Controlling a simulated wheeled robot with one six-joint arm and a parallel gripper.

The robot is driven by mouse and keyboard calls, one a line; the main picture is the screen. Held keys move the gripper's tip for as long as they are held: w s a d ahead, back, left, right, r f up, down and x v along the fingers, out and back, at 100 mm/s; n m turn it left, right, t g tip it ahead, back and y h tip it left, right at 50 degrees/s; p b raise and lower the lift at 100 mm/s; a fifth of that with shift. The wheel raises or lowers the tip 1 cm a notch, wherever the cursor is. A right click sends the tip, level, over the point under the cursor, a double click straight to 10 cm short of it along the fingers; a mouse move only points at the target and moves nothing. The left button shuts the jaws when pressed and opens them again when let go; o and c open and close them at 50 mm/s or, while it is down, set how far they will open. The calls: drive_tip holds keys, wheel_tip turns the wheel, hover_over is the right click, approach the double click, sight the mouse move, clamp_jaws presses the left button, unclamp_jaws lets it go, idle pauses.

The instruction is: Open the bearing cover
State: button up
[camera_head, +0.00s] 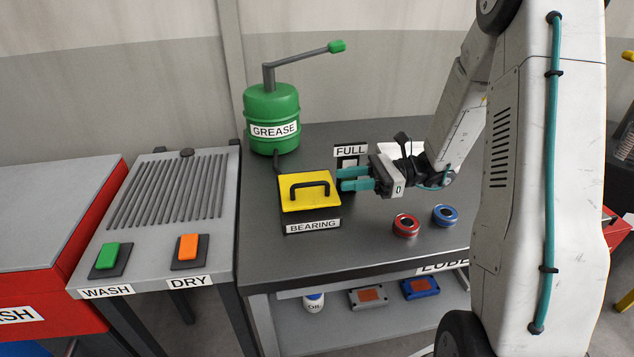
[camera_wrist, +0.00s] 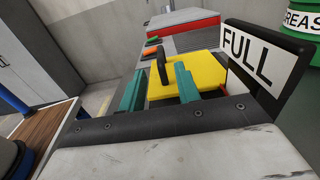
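The yellow bearing cover (camera_head: 308,190) lies closed on the box labelled BEARING (camera_head: 311,225) on the grey table. Its black handle (camera_head: 309,186) stands up from the top. My gripper (camera_head: 350,180) is just right of the cover, its teal fingers pointing left toward the handle. In the wrist view the fingers (camera_wrist: 158,86) are spread apart with nothing between them. The cover (camera_wrist: 200,76) and its handle (camera_wrist: 162,62) lie ahead of them. The handle appears a little beyond the fingertips. I cannot tell whether a finger touches the cover.
A FULL sign (camera_head: 350,151) stands close behind my gripper, and it is close in the wrist view (camera_wrist: 255,58). A green grease pump (camera_head: 272,115) stands behind the cover. Red (camera_head: 405,225) and blue (camera_head: 445,215) rings lie at right. The table front is clear.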

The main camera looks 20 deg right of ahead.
sight(317, 181)
drive_tip(key=a, duration=0.2)
drive_tip(key=w+a, duration=0.1)
drive_tip(key=a, duration=0.4)
drive_tip(key=shift+w+a, duration=0.3)
clamp_jaws()
